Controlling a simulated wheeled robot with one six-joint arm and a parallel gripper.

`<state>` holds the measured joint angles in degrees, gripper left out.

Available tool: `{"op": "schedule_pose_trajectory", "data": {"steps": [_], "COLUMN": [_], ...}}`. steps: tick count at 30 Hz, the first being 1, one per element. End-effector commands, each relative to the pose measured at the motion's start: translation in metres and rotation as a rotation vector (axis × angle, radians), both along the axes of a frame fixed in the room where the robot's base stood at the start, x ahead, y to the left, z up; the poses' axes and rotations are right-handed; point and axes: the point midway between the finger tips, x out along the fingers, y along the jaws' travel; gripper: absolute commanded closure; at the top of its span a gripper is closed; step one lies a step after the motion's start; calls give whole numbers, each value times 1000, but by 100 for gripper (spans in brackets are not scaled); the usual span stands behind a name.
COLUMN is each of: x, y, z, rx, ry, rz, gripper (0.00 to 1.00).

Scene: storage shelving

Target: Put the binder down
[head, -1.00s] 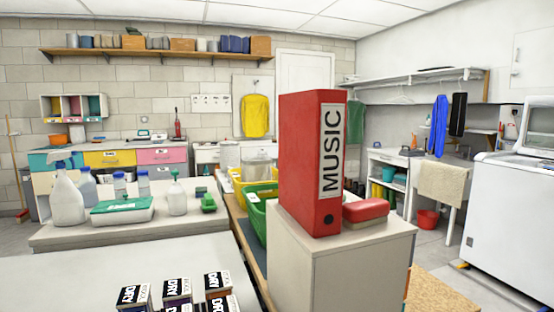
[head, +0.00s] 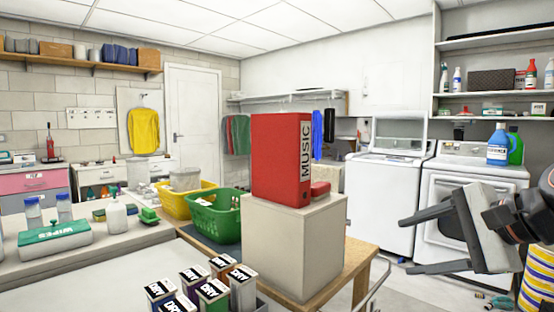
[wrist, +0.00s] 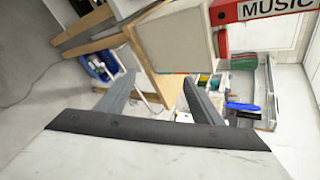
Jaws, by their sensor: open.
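The red binder (head: 275,158) with a "MUSIC" label stands upright on top of a pale cabinet (head: 292,248). Its lower part also shows at the top right of the wrist view (wrist: 262,9). My gripper (head: 402,245) is at the right of the head view, open and empty, apart from the binder and to its right. In the wrist view the two fingers (wrist: 158,90) are spread with nothing held between them.
Green (head: 215,222) and yellow (head: 172,204) baskets stand behind to the left. Several "DRY" boxes (head: 213,292) are at the front. A washer (head: 382,200) and a dryer (head: 458,195) stand at the right.

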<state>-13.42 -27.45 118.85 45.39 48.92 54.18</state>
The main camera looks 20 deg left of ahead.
Motion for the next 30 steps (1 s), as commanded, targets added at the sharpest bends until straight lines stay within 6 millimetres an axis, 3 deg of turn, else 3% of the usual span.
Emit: {"op": "schedule_pose_trajectory", "data": {"steps": [1, 6, 9, 12, 18, 30], "x": [15, 46, 56, 63, 69, 94], "y": [26, 99, 128, 148, 167, 228], "z": [33, 135, 182, 215, 241, 241], "rx": [135, 573, 765, 896, 1001, 1003], "ry": [62, 339, 498, 625, 742, 747], "rz": [-30, -107, -122, -124, -122, -123], "gripper": [39, 39, 39, 39, 39, 39]}}
